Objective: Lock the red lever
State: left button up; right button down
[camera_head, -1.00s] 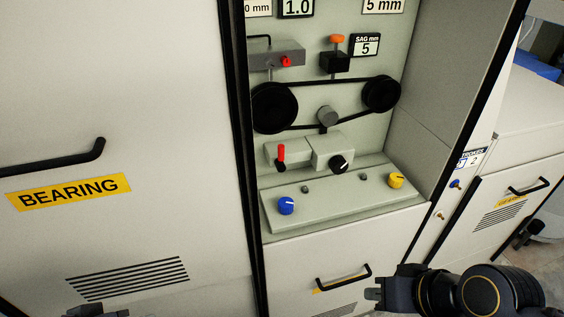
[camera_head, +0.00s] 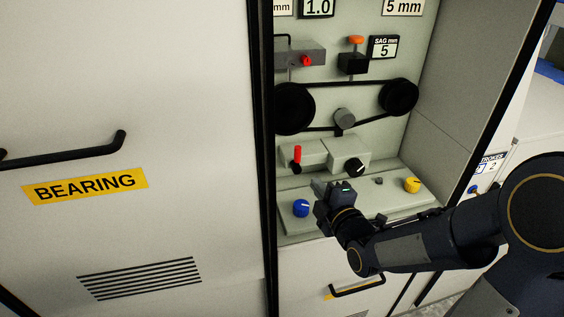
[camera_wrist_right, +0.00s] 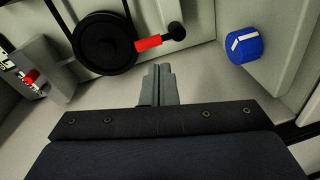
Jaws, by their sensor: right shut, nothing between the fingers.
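The red lever (camera_head: 297,154) stands upright on a black pivot at the left of a pale block inside the open machine bay. In the right wrist view the red lever (camera_wrist_right: 148,43) lies sideways, with its black pivot to its right. My right gripper (camera_head: 320,186) is shut and empty, below and slightly right of the lever and apart from it, close to the blue knob. In the right wrist view its closed fingertips (camera_wrist_right: 158,70) point toward the lever with a gap between. My left gripper is not in view.
The blue knob (camera_head: 301,208) and yellow knob (camera_head: 412,185) sit on the sloped panel. A black knob (camera_head: 354,166) is right of the lever. Black pulleys with a belt (camera_head: 294,108) are above. The BEARING door (camera_head: 190,110) bounds the bay at left.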

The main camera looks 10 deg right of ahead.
aim_at(296, 158)
jog(key=n, duration=0.1)
jog(key=a+n, duration=0.1)
jog(key=a+t, duration=0.1)
jog(key=shift+w+r+n+y, duration=0.35)
jog(key=shift+w+n+y, duration=0.05)
jog(key=w+a+p, duration=0.1)
jog(key=w+p, duration=0.1)
jog(key=w, duration=0.7)
jog(key=shift+w+a, duration=0.4)
